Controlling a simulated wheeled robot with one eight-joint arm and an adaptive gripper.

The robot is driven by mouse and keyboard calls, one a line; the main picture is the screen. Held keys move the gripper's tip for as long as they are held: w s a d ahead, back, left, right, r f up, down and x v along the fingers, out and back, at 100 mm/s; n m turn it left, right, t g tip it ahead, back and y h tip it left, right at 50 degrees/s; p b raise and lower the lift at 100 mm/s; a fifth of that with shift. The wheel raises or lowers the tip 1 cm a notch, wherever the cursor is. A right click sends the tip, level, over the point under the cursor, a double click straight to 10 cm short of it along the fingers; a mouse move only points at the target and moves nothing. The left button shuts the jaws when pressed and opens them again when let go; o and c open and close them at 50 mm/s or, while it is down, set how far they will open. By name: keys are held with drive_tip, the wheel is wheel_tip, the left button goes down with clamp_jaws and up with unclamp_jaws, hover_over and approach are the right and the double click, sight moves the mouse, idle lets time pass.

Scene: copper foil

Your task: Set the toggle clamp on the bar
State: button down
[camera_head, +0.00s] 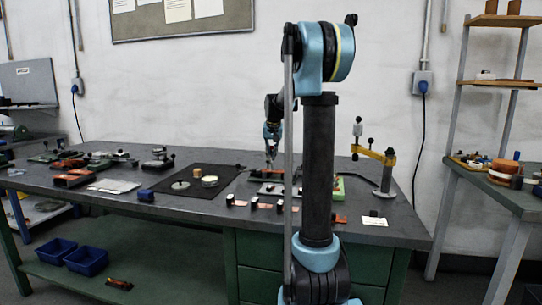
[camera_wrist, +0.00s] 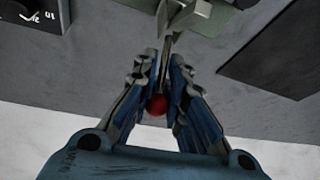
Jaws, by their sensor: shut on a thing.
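My gripper (camera_wrist: 162,66) is shut on a thin grey metal handle with a red ball knob (camera_wrist: 157,104) between the fingers. The handle runs up to grey metal parts (camera_wrist: 180,18) at the top of the wrist view, which look like the toggle clamp. My arm hides part of that area. I cannot tell the bar apart, nor whether the clamp touches the fixture.
The dark bench (camera_head: 210,205) carries a black mat (camera_head: 188,183) with round parts, left of my gripper. A yellow-armed stand (camera_head: 387,180) rises at the right. Small blocks and tags line the front. A blue block (camera_head: 146,195) stands at left. Bare bench shows between them.

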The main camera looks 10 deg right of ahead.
drive_tip(key=shift+s+a+r+t+h, duration=0.1)
drive_tip(key=shift+s+a+t+h, duration=0.2)
drive_tip(key=shift+t, duration=0.55)
drive_tip(key=shift+s+a+r+t+h, duration=0.1)
drive_tip(key=shift+s+t+h, duration=0.3)
drive_tip(key=shift+t, duration=0.45)
drive_tip(key=shift+s+a+t+h, duration=0.1)
drive_tip(key=shift+s+t+h, duration=0.3)
drive_tip(key=shift+t, duration=0.5)
drive_tip(key=shift+s, duration=0.1)
drive_tip(key=c, duration=1.6)
unclamp_jaws()
drive_tip(key=shift+r, duration=0.1)
drive_tip(key=shift+v, duration=5.85)
drive_tip(key=shift+s, duration=0.1)
